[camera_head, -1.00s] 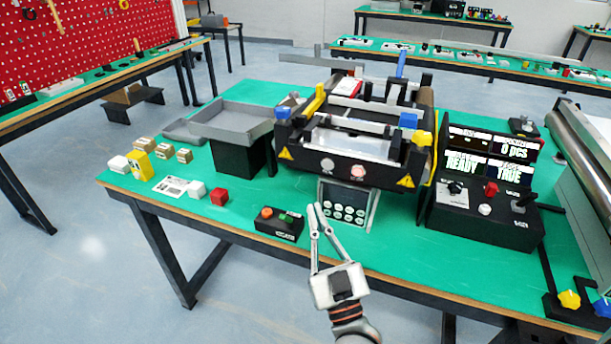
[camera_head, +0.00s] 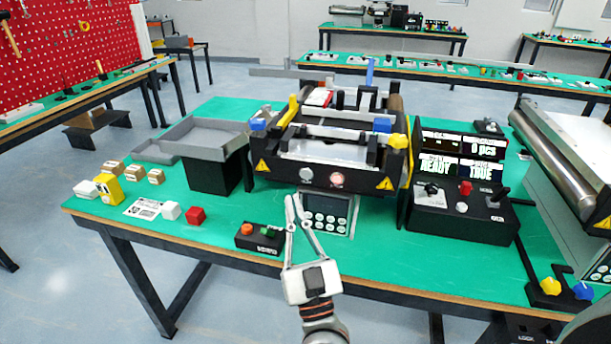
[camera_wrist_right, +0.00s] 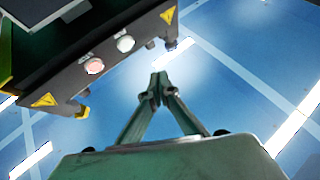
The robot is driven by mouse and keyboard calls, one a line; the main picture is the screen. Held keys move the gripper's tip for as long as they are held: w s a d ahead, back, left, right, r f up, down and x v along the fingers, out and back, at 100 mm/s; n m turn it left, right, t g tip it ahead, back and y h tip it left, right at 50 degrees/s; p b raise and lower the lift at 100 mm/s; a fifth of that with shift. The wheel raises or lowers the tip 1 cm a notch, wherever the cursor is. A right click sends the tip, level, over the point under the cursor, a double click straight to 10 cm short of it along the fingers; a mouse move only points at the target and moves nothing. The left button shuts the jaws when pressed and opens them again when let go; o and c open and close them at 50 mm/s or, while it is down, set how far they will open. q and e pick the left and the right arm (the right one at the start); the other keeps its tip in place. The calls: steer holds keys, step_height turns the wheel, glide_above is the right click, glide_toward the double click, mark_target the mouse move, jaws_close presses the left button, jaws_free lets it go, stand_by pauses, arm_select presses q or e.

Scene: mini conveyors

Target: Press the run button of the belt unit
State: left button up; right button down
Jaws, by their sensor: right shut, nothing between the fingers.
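The belt unit (camera_head: 335,165) stands on the green table, with a white round button (camera_head: 306,174) and a red-pink one (camera_head: 337,179) on its black front. The wrist view also shows the white button (camera_wrist_right: 125,44) and the pinkish one (camera_wrist_right: 95,66). A small black box (camera_head: 258,243) in front has an orange button (camera_head: 247,229) and a green button (camera_head: 267,232). I cannot read which is run. My right gripper (camera_head: 294,199) is shut and empty; in the picture its tips lie just below the white button, left of the keypad panel. My left gripper is out of view.
A grey tray (camera_head: 215,137) on a black stand is left of the unit. A black control console (camera_head: 458,215) with displays stands right. A roller conveyor (camera_head: 565,150) is at the far right.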

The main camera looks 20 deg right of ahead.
mark_target(306, 174)
arm_select(q)
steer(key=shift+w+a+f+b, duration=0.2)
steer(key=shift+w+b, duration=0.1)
steer(key=shift+b, duration=0.05)
arm_select(e)
steer(key=w+d, duration=0.4)
steer(key=w, duration=0.2)
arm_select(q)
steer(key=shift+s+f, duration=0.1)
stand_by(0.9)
arm_select(e)
steer(key=shift+w+d, duration=0.15)
steer(key=shift+w, duration=0.1)
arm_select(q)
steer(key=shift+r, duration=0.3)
